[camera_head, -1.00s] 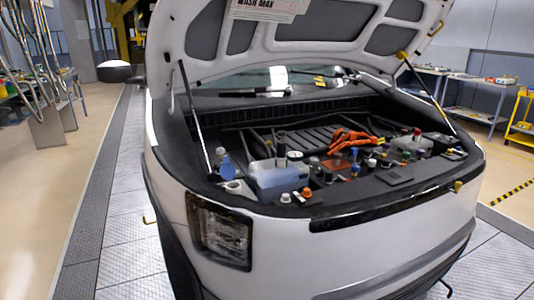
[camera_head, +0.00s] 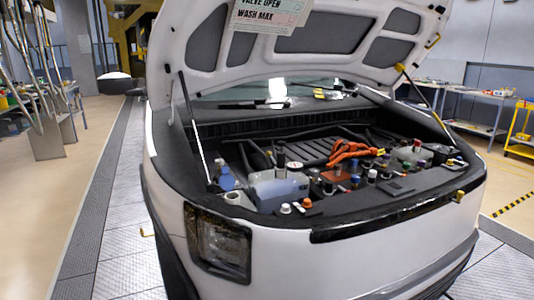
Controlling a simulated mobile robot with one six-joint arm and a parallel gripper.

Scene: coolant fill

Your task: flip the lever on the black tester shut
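A dark upright cylinder (camera_head: 281,157) stands on top of the pale translucent coolant tank (camera_head: 268,190), at the front left of the open engine bay. It may be the black tester, but it is too small to be sure. I cannot make out a lever on it or how a lever is set. A short grey-and-dark cap (camera_head: 295,168) sits just right of it on the tank. My gripper is not in view.
The white car's raised hood (camera_head: 300,60) hangs over the bay, with a thin prop rod (camera_head: 197,130) at the left. Orange cables (camera_head: 352,152) and several small caps lie right of the tank. The floor left of the car (camera_head: 122,200) is clear.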

